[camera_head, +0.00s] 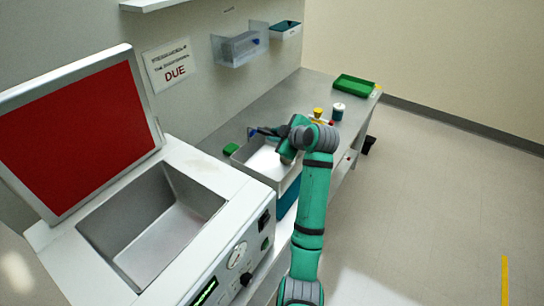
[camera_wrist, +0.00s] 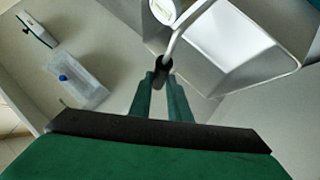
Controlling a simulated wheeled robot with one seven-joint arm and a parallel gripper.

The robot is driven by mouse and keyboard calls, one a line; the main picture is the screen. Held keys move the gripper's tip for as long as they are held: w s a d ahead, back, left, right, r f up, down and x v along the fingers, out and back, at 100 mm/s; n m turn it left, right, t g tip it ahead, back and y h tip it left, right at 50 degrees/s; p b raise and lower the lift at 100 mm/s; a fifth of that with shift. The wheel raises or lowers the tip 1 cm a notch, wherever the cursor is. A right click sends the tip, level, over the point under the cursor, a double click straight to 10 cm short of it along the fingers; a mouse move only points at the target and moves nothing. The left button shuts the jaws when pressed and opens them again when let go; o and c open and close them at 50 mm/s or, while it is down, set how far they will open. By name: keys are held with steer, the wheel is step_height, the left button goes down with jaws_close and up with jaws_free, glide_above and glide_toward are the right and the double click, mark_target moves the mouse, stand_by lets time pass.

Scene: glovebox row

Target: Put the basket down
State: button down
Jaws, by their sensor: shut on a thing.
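My gripper (camera_wrist: 158,78) is shut on the dark grip of a thin pale handle, seen in the wrist view. The handle curves up toward a pale, white-lined basket (camera_wrist: 228,42) at the upper right; the exact joint is not clear. In the head view the pale open-topped basket (camera_head: 262,161) is beyond the machine, under and beside my bent arm. Its inside looks empty. A teal surface shows below its right side. My arm hides the fingertips there, and I cannot tell whether the basket's bottom touches anything.
A machine with a raised red-faced lid (camera_head: 85,130) and an empty metal basin (camera_head: 150,225) stands at the left. The grey bench (camera_head: 320,90) holds a green tray (camera_head: 354,85), a small jar (camera_head: 338,112) and a yellow-topped item (camera_head: 318,113). Floor at right is clear.

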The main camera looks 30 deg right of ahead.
step_height(320, 180, down, 6)
steer(key=shift+f, duration=0.3)
stand_by(0.3)
steer(key=c, duration=1.7)
jaws_free()
steer(key=shift+o, duration=0.2)
steer(key=v, duration=1.2)
